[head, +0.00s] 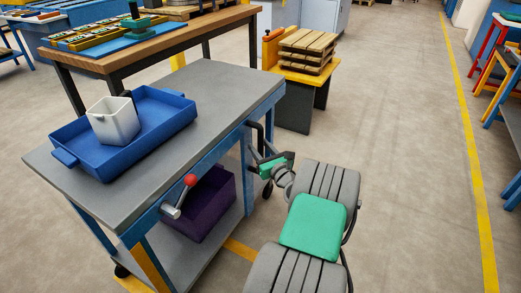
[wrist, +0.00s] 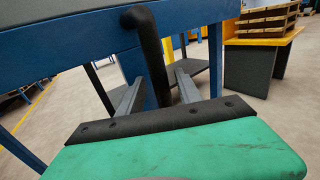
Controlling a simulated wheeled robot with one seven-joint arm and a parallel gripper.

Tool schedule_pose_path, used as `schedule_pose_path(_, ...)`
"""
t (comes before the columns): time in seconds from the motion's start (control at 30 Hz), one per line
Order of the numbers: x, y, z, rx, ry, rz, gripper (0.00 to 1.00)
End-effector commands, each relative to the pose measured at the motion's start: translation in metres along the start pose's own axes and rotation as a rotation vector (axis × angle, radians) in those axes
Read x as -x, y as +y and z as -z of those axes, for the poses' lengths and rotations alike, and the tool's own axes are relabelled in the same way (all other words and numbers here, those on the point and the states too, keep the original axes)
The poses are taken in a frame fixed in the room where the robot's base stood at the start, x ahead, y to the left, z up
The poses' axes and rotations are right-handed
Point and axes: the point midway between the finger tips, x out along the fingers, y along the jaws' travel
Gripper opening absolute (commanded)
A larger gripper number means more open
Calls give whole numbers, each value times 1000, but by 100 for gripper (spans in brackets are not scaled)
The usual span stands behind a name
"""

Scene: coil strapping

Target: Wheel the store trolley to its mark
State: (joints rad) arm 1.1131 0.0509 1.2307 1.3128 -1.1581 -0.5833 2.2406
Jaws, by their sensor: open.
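The store trolley (head: 205,100) has a grey top, a blue frame and a lower shelf, and stands at the left of the head view. Its black handle (wrist: 152,60) stands out from its near right end. My gripper (head: 262,160) is at this handle; in the wrist view its two fingers (wrist: 160,80) are apart, with the handle's upright part between them. I cannot tell whether either finger touches it. Yellow floor tape (head: 240,249) shows beside and under the trolley; the trolley hides much of it.
On the trolley are a blue tray (head: 84,158) with a pale bin (head: 113,122), a red-knobbed lever (head: 181,197) and a purple crate (head: 205,205) below. A wooden-topped bench (head: 175,42) stands close behind. A stand with pallets (head: 303,62) is beyond.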

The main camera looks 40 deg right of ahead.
Motion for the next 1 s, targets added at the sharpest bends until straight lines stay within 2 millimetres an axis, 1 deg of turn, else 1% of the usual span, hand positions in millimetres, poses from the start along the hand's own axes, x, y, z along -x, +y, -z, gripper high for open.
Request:
schedule_pose_path(0.2,0,-1,0,0,1,3,41)
schedule_pose_path(0.7,0,-3,0,1,1,4,0)
schedule_pose_path(1.0,0,-3,0,1,1,4,0)
